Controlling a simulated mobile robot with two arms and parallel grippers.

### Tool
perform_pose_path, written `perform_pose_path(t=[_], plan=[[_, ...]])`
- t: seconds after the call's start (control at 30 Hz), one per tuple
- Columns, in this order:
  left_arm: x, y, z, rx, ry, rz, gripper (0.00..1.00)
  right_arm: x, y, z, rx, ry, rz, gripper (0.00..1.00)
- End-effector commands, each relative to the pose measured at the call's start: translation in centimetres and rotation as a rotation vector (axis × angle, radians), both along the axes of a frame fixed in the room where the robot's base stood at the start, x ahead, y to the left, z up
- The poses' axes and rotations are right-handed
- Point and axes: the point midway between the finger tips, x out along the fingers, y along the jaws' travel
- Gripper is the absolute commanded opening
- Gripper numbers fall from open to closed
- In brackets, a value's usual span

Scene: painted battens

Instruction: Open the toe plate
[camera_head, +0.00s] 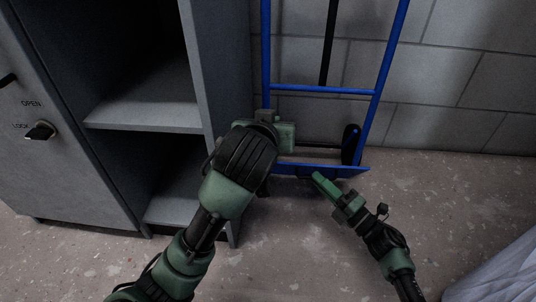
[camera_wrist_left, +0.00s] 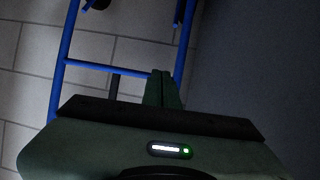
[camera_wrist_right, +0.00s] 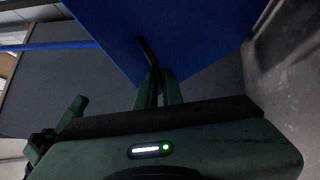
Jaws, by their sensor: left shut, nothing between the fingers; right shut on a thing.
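The blue hand truck (camera_head: 325,90) stands against the block wall. Its blue toe plate (camera_head: 352,172) is at the bottom, and how far it is folded is hard to tell from above. The plate fills the top of the right wrist view (camera_wrist_right: 190,35). My right gripper (camera_head: 318,178) is at the plate's front edge, shut on a dark curved piece (camera_wrist_right: 148,52) that lies against the plate. My left gripper (camera_wrist_left: 163,88) is shut and empty near the truck's lower left; my own arm partly hides it in the head view.
A grey cabinet (camera_head: 225,100) with open shelves stands close on the left. A dark wheel (camera_head: 351,144) is at the truck's lower right. Pale cloth (camera_head: 505,270) lies at the bottom right. The concrete floor (camera_head: 300,250) in front is clear.

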Motion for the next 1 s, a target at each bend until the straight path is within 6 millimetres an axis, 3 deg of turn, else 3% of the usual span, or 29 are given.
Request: perform_pose_path(t=[0.03, 0.1, 0.33, 0.8, 1.0], plan=[[-0.4, 0.3, -1.7, 0.015, 0.055, 0.024, 0.0, -0.1, -0.1, -1.3, -0.013, 0.024, -0.01, 0.0], [-1.0, 0.8, -3.4, 0.03, 0.115, 0.054, 0.0, -0.1, -0.1, -1.3, -0.013, 0.024, -0.01, 0.0], [-0.9, 1.4, -5.6, 0.051, 0.183, 0.091, 0.0, 0.0, -0.1, -1.3, -0.013, 0.024, -0.01, 0.0], [6.6, 1.5, -11.0, 0.051, 0.18, 0.091, 0.0, 0.0, -0.1, -1.3, -0.013, 0.024, -0.01, 0.0], [4.0, 1.4, -12.6, 0.048, 0.179, 0.086, 0.0, 0.0, -0.1, -1.3, -0.013, 0.024, -0.01, 0.0]])
